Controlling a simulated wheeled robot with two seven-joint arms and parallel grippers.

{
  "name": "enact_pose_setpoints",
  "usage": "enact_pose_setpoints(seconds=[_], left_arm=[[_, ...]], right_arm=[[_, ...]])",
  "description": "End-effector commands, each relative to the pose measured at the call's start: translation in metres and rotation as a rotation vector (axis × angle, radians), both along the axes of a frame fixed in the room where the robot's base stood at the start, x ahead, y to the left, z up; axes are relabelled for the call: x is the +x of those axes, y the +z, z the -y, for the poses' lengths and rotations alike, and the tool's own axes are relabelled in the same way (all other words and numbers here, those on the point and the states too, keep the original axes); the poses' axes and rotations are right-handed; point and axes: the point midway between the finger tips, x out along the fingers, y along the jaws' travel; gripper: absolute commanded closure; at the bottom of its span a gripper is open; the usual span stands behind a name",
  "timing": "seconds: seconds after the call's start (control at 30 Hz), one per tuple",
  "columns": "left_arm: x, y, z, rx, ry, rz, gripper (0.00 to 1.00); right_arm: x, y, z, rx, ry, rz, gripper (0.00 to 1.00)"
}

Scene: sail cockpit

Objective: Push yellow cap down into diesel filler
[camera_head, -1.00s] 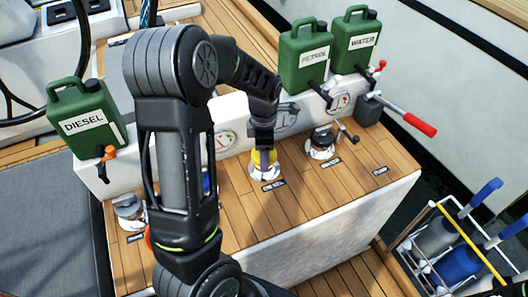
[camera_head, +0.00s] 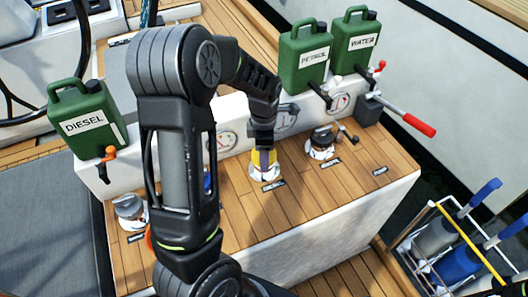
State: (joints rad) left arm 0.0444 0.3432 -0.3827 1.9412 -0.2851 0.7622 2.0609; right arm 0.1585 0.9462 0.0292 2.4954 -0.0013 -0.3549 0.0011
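The yellow cap (camera_head: 256,159) is at the middle filler on the wooden deck top, largely covered by my gripper. The filler's pale metal ring (camera_head: 266,175) shows below it; whether the cap is fully seated cannot be seen. My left gripper (camera_head: 264,160) points down at the cap from above, with a finger in front of it and yellow showing beside the finger. Whether the fingers are closed on it is unclear. The small label (camera_head: 273,186) in front of this filler is too small to read. My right gripper is out of view.
Grey-capped fillers stand to the right (camera_head: 322,144) and left (camera_head: 130,208). Green cans marked DIESEL (camera_head: 85,122), PETROL (camera_head: 305,58) and WATER (camera_head: 357,45) stand behind. A red-handled lever (camera_head: 419,125) sticks out at right. The deck's front is bare.

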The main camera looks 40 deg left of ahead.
Motion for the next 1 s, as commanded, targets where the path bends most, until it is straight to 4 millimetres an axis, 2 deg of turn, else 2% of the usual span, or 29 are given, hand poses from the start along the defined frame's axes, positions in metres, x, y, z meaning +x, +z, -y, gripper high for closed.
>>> enact_pose_setpoints(seconds=[0.83, 0.87, 0.93, 1.0], left_arm=[[0.000, -0.013, 0.000, 0.000, 0.000, 0.000, 0.82], [0.000, -0.012, 0.000, -0.001, 0.000, 0.001, 0.31], [0.000, -0.012, 0.000, 0.000, 0.000, 0.000, 0.26], [0.000, -0.012, 0.000, 0.000, 0.000, 0.000, 0.25]], right_arm=[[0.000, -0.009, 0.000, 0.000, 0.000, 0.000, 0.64], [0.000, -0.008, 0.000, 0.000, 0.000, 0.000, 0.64], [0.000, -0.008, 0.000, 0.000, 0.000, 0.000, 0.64], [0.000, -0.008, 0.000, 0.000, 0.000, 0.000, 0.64]])
